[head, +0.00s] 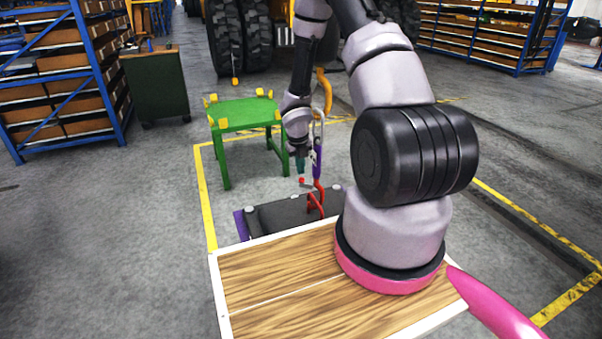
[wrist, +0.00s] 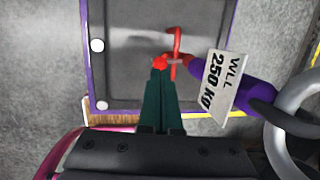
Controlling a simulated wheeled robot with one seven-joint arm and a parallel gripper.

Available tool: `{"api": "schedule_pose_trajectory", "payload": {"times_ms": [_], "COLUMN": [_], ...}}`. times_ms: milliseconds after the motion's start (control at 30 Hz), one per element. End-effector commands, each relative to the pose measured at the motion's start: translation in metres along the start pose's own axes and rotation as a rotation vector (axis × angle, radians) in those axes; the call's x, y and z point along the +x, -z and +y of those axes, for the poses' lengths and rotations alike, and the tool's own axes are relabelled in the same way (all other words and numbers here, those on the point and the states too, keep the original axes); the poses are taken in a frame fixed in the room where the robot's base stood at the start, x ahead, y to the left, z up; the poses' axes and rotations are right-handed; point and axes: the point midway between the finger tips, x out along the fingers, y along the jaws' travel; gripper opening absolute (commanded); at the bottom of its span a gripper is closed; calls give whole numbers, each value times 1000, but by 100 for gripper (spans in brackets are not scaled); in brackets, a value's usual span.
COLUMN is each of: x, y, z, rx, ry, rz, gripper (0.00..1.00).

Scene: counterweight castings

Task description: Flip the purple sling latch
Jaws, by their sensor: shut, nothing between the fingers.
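The purple sling (head: 317,163) hangs upright beside my gripper, with a red hook (head: 316,199) at its lower end over a dark casting. In the wrist view the sling (wrist: 262,86) carries a white tag reading WLL 250 KG, and the red hook (wrist: 176,46) shows over the casting. A small red piece (wrist: 159,63), apparently part of the latch, lies right at my fingertips; I cannot tell whether they touch. My gripper (head: 301,171) has teal fingers, shut and empty. The fingers (wrist: 159,78) partly cover the casting.
The dark casting (head: 285,216) with purple sides lies beyond the wooden deck (head: 270,275). A grey ring (wrist: 296,115) is at the sling's upper end, below an orange hook (head: 325,88). A green stand (head: 245,115) is behind left.

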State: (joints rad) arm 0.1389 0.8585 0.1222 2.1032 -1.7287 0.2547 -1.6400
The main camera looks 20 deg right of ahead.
Motion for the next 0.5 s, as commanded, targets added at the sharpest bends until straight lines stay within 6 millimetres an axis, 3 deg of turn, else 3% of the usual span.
{"api": "schedule_pose_trajectory", "payload": {"times_ms": [200,500], "x": [21,24], "y": [0,0], "z": [0,0], "rx": [1,1], "ry": [0,1], "rz": [1,-1], "gripper": [0,0]}}
